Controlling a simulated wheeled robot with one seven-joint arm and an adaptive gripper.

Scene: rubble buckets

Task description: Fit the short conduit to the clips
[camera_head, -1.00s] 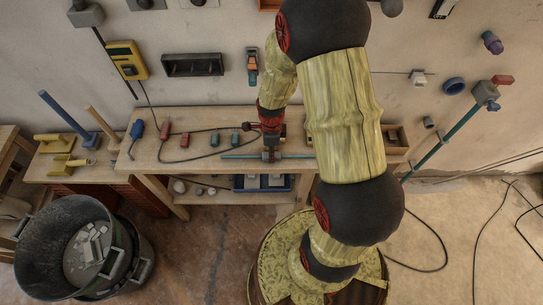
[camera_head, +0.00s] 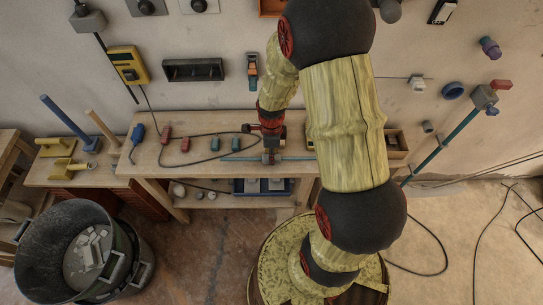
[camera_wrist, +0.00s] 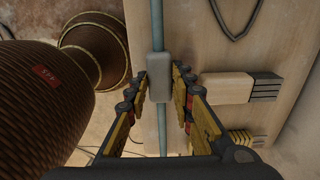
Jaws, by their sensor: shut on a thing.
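The short conduit is a thin teal rod (camera_head: 238,159) lying across or just above the front of the wooden bench; I cannot tell if it touches the top. In the wrist view the conduit (camera_wrist: 157,20) runs between my fingers, with a grey block (camera_wrist: 157,64) around it. My gripper (camera_head: 270,158) is shut around the conduit at this block, and its fingers also show in the wrist view (camera_wrist: 165,96). A small pale fitting (camera_head: 417,84) is on the wall at right; I cannot tell whether it is a clip. No clips are clearly recognisable.
The wooden bench (camera_head: 178,163) carries several small tools and a black cable. A black bucket of rubble (camera_head: 38,225) stands front left. A longer teal pole (camera_head: 445,142) leans at right. Cables lie on the floor there.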

